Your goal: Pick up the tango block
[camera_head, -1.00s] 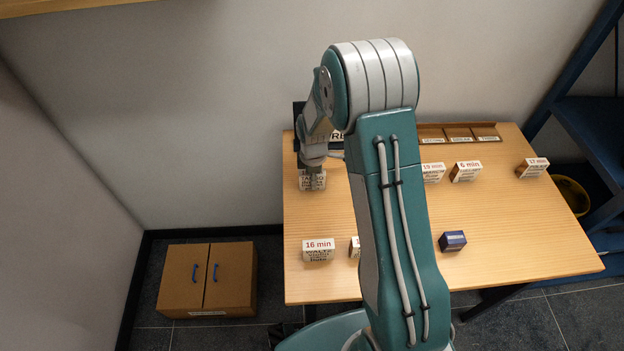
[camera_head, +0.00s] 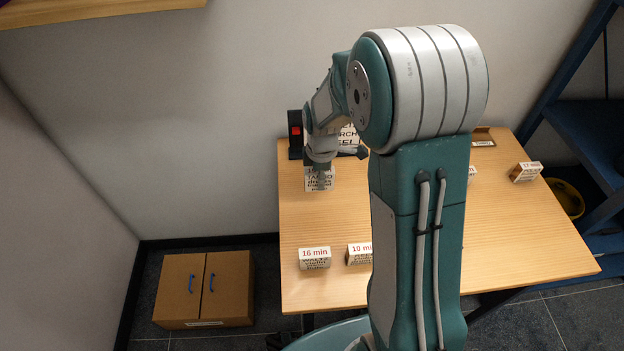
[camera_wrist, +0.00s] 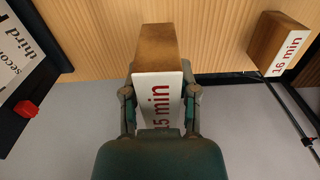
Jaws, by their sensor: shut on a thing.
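The tango block (camera_head: 320,180) is a wooden block with a white printed face, near the table's far left corner in the head view. Part of its lettering reads like "TANGO". My gripper (camera_head: 320,164) comes down on it from above. In the wrist view, my gripper (camera_wrist: 159,98) has one finger on each side of the block (camera_wrist: 156,45), whose white label reads "15 min" in red. The fingers are shut on it. It appears to be held slightly above the table, though its underside is hard to see.
A "16 min" block (camera_head: 314,258) and a "10 min" block (camera_head: 359,254) stand near the table's front left. Another block (camera_head: 525,171) stands at the right. A dark stand with a red part (camera_head: 295,132) and a printed board (camera_head: 348,138) are behind my gripper. My arm hides the table's middle.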

